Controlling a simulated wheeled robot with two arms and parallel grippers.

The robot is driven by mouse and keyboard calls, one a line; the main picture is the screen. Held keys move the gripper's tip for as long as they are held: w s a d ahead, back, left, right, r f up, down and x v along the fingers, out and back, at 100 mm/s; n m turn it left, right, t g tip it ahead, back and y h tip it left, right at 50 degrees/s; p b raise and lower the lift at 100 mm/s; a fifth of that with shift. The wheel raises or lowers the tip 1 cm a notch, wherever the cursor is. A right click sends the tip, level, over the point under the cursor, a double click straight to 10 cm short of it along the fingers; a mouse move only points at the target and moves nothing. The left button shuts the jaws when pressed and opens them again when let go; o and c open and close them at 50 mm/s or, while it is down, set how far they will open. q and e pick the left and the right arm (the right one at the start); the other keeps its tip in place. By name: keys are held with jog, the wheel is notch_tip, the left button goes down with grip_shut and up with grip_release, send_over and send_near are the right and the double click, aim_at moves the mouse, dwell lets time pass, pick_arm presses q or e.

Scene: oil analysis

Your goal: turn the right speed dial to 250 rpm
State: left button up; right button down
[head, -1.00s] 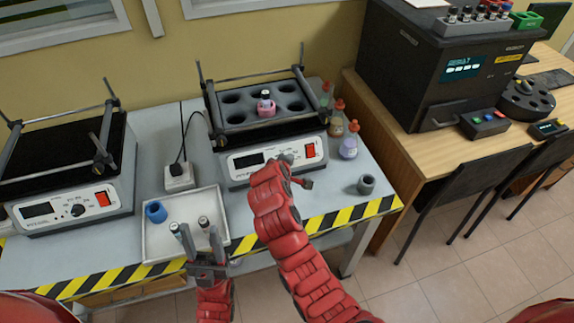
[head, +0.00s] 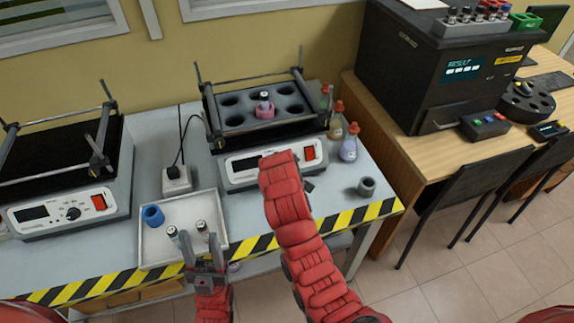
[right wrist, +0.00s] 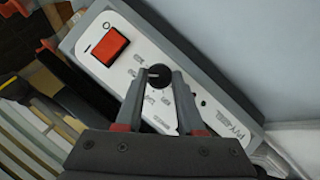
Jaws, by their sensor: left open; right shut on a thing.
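The right shaker (head: 240,178) stands on the grey bench, with a display and a red switch on its front panel. Its speed dial is hidden behind my right arm in the head view. In the right wrist view the black dial (right wrist: 158,75) sits between the fingertips of my right gripper (right wrist: 160,80), which is shut on it. A pale pointer mark shows on the dial's left side; the set speed is not readable. My left gripper (head: 198,240) is open over the front edge of the white tray (head: 150,245), away from the dial.
A red switch (right wrist: 104,46) lies near the dial. A second shaker (head: 65,215) stands at left. A blue ring-shaped holder (head: 153,216) is in the tray. Bottles (head: 348,148) and a grey cup (head: 366,187) stand right of the right shaker.

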jog(key=shift+f, duration=0.1)
jog(key=c, duration=0.5)
grip_release()
jog(key=shift+s, duration=0.1)
jog(key=p+v, duration=0.5)
jog(key=v, duration=1.2)
jog(key=shift+a+r+p, duration=0.1)
jog(key=shift+r+p, duration=0.15)
jog(key=shift+p, duration=0.1)
